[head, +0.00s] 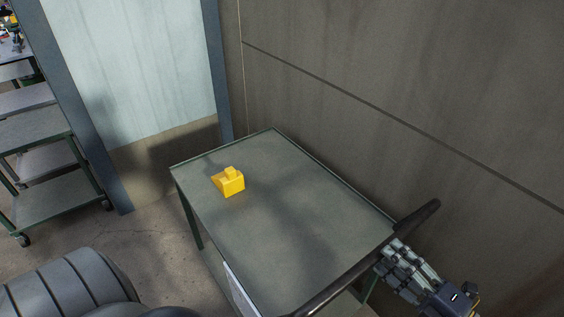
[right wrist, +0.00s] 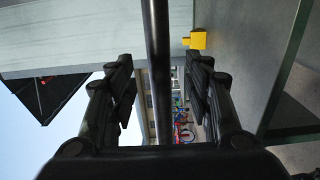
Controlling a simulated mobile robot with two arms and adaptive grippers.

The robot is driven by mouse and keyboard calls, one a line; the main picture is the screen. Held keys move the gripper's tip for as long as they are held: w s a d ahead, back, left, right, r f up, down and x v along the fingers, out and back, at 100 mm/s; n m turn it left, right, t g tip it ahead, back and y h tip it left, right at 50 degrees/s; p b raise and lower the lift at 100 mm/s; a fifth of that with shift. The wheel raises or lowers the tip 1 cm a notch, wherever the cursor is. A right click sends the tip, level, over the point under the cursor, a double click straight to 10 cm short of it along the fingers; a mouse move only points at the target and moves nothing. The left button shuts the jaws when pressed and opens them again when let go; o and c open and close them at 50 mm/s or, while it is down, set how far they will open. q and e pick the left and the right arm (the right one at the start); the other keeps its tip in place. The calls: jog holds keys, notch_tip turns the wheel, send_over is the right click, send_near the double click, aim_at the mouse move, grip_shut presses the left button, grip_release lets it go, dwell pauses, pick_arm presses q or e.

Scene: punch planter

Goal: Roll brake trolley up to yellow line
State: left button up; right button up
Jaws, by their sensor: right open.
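The trolley (head: 275,215) has a flat grey-green top with a thin raised rim and stands beside the wall. A yellow wedge-shaped block (head: 229,182) sits on its top; it also shows in the right wrist view (right wrist: 196,39). A black handle bar (head: 350,271) runs along the trolley's near end. My right gripper (head: 389,252) is at the right part of this bar, open. In the right wrist view the bar (right wrist: 157,70) passes between the spread fingers, with gaps on both sides. My left gripper is out of view. No yellow line shows.
A brown panelled wall (head: 400,80) runs close along the trolley's right side. A blue-grey post (head: 217,75) stands beyond its far end. A shelved cart (head: 50,160) on casters stands at the left. Bare concrete floor (head: 150,240) lies left of the trolley.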

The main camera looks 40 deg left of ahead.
jog(key=v, duration=0.7)
jog(key=shift+d, duration=0.15)
